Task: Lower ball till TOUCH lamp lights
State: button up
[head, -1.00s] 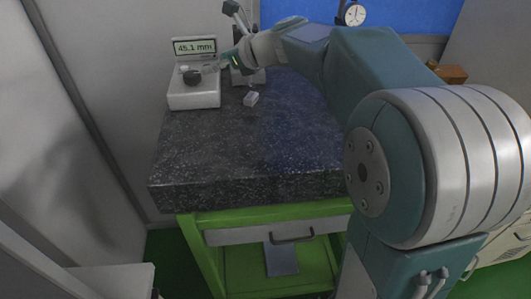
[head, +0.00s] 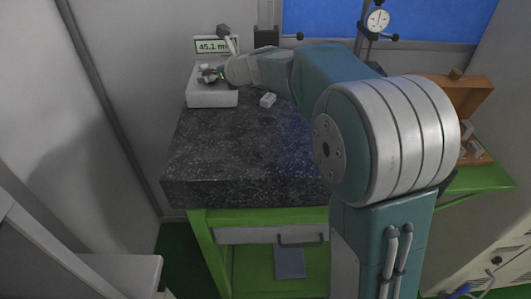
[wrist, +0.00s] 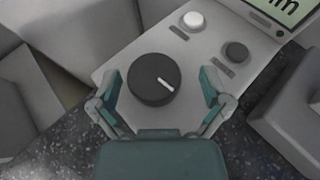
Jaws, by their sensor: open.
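A black knob (wrist: 154,79) with a white pointer line sits on the pale control box (head: 212,97). My gripper (wrist: 162,84) is open, with one finger on each side of the knob; I cannot tell if they touch it. In the head view my gripper (head: 212,74) is over the box and covers much of the knob. A white round part (wrist: 194,20) and a dark round part (wrist: 235,52) sit on the box beside small labels I cannot read, so I cannot tell which is the TOUCH lamp. The display (head: 213,45) shows 45.1, its right end partly hidden. I cannot make out the ball.
The box stands at the back left of a speckled dark stone slab (head: 240,160) on a green bench (head: 270,218). A small pale block (head: 268,100) lies right of the box. A dial gauge (head: 377,20) and an open wooden case (head: 455,95) are at the right. The slab's front is clear.

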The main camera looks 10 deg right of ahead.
jog(key=shift+s+a+r+m, duration=0.1)
jog(key=shift+s+r+m, duration=0.05)
jog(key=shift+m, duration=0.15)
jog(key=shift+a+m+t+h, duration=0.2)
jog(key=shift+m+t+h, duration=0.45)
jog(key=shift+h, duration=0.35)
jog(key=v, duration=1.1)
jog(key=s+n+g, duration=0.1)
jog(key=s+n, duration=0.2)
jog(key=s+f+n, duration=0.1)
jog(key=s+n, duration=0.2)
jog(key=n, duration=0.1)
jog(key=s+f+n+g, duration=0.1)
jog(key=s+n, duration=0.3)
jog(key=shift+g, duration=0.35)
jog(key=s+f+n, duration=0.1)
jog(key=s+n, duration=0.2)
jog(key=s+d+f+n+g+h, duration=0.1)
jog(key=s+n, duration=0.2)
jog(key=s+d+f+n, duration=0.1)
jog(key=s+f+n, duration=0.1)
jog(key=s+n, duration=0.1)
jog(key=shift+s+d+g+h, duration=0.1)
jog(key=shift+s+g+h, duration=0.2)
jog(key=shift+g+h, duration=0.1)
jog(key=shift+s+d+f+n, duration=0.2)
jog(key=shift+s+n, duration=0.25)
jog(key=shift+n, duration=0.1)
jog(key=shift+w, duration=0.1)
